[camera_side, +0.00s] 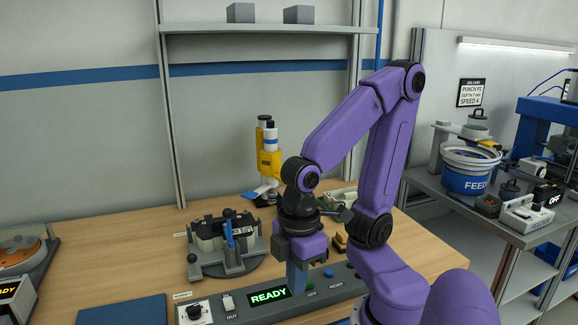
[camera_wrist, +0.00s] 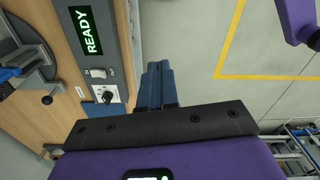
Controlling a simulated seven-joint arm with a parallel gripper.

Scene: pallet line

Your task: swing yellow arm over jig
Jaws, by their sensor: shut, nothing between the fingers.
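The yellow arm (camera_side: 268,160) stands upright at the back of the bench, with white and dark cylindrical parts on it. It is behind and to the right of the jig (camera_side: 222,262), a grey round base carrying a dark block and a blue lever (camera_side: 229,235). The yellow arm appears off to the side of the jig, not above it. My gripper (camera_side: 297,288) points down at the front control panel, right of the jig, with its blue fingers together and empty. In the wrist view the fingers (camera_wrist: 159,84) are closed; part of the jig (camera_wrist: 25,65) shows at left.
The control panel (camera_side: 235,304) has a lit READY display (camera_side: 268,295), a knob and buttons. A blue mat (camera_side: 122,310) lies front left. A shelf (camera_side: 265,28) hangs behind. A feeder bowl (camera_side: 468,170) stands on the right-hand bench. Bare wood lies left of the jig.

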